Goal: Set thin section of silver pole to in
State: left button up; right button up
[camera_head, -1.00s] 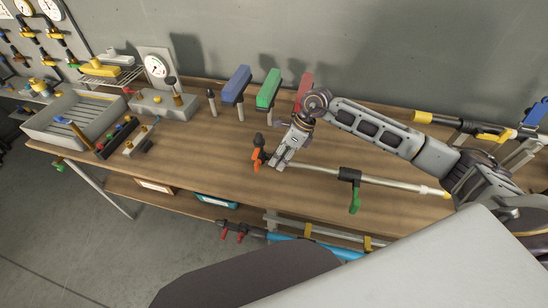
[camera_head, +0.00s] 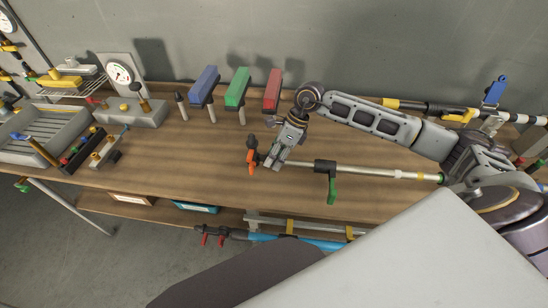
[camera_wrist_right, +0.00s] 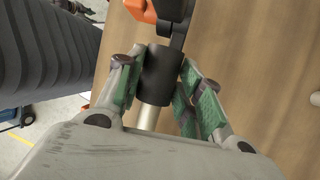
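The silver pole lies along the bench in the head view. Its thin section (camera_head: 302,164) runs from a black collar with an orange lever (camera_head: 251,159) at the left to a black clamp (camera_head: 325,167) with a green lever (camera_head: 332,190) hanging down. The thicker section (camera_head: 365,172) continues right. A short length of thin section shows between gripper and clamp. My right gripper (camera_head: 275,160) is on the left end; in the wrist view its fingers (camera_wrist_right: 160,85) close around the black collar (camera_wrist_right: 158,75), beside the orange lever (camera_wrist_right: 140,10). My left gripper is out of view.
Blue (camera_head: 204,85), green (camera_head: 237,88) and red (camera_head: 272,90) blocks on posts stand behind the pole. A grey tray (camera_head: 45,155) and gauge stand (camera_head: 122,78) are at left. Another pole (camera_head: 425,107) lies at the back right.

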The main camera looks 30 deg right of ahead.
jog(key=o, duration=0.3)
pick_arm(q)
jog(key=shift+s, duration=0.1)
pick_arm(e)
jog(key=shift+v, duration=6)
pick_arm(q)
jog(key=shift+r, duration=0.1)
pick_arm(e)
jog(key=shift+r, duration=0.1)
pick_arm(q)
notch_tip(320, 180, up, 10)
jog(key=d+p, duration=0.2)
jog(key=p, duration=0.8)
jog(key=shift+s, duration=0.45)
pick_arm(e)
jog(key=shift+r, duration=4.95)
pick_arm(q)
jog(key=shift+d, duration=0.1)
